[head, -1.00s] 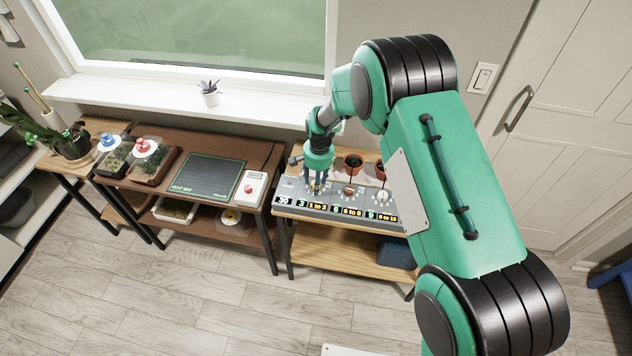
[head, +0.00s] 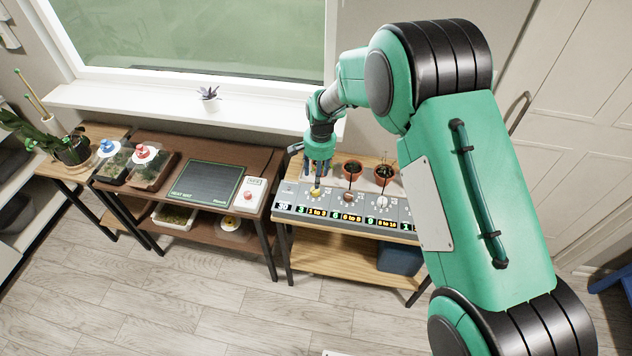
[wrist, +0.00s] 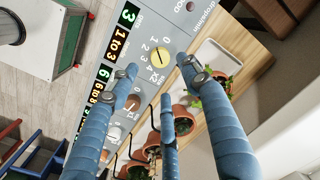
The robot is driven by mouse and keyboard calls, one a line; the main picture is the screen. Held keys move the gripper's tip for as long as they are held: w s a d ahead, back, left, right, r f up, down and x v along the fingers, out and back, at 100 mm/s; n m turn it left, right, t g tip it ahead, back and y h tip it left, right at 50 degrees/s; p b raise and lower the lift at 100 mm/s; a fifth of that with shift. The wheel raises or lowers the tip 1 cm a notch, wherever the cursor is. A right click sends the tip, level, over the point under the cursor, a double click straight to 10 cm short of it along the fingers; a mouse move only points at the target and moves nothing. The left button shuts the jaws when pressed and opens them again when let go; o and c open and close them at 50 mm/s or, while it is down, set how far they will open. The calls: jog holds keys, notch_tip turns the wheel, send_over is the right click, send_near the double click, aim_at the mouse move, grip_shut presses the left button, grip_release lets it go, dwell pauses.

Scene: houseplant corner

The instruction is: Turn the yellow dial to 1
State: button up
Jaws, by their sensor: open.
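The yellow dial (wrist: 159,57) sits on a grey control panel (head: 345,206), with a printed scale of 0 to 4 and "X2" beside it. A dark mark shows on its face, but I cannot tell exactly which number it points to. In the head view the dial (head: 314,192) is just below my fingertips. A green "3" and a yellow "1 to 3" show on the panel by this dial. My gripper (head: 317,178) is open and empty above the dial; in the wrist view its blue fingers (wrist: 158,78) are spread, with the dial visible between and beyond the tips.
A brown dial (head: 347,197) and a white dial (head: 382,202) are to the right on the panel. Several potted seedlings, one in a terracotta pot (head: 352,170), stand behind it. A heat mat (head: 205,183) lies on the left table. The floor in front is clear.

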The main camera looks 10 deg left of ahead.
jog(key=shift+d+r, duration=0.1)
jog(key=shift+r, duration=1.9)
jog(key=s+d+r+n+t, duration=0.1)
jog(key=s+d+r, duration=0.3)
jog(key=d+r, duration=0.4)
jog(key=s+d+r+t, duration=0.1)
jog(key=s+d+r, duration=0.45)
jog(key=r, duration=0.55)
jog(key=s+d+r+n+t, duration=0.1)
jog(key=s+d+r, duration=0.2)
jog(key=d+r, duration=0.55)
jog(key=s+d+r, duration=0.2)
jog(key=s+d, duration=0.2)
jog(key=s, duration=0.4)
jog(key=s+d+r+t, duration=0.1)
jog(key=s+d+r, duration=0.1)
jog(key=s+d, duration=0.3)
jog(key=s+d+r+n+t, duration=0.1)
jog(key=s+d, duration=0.3)
jog(key=s, duration=0.9)
jog(key=shift+d+r+h, duration=0.2)
jog(key=shift+r+h, duration=0.2)
jog(key=shift+r, duration=0.05)
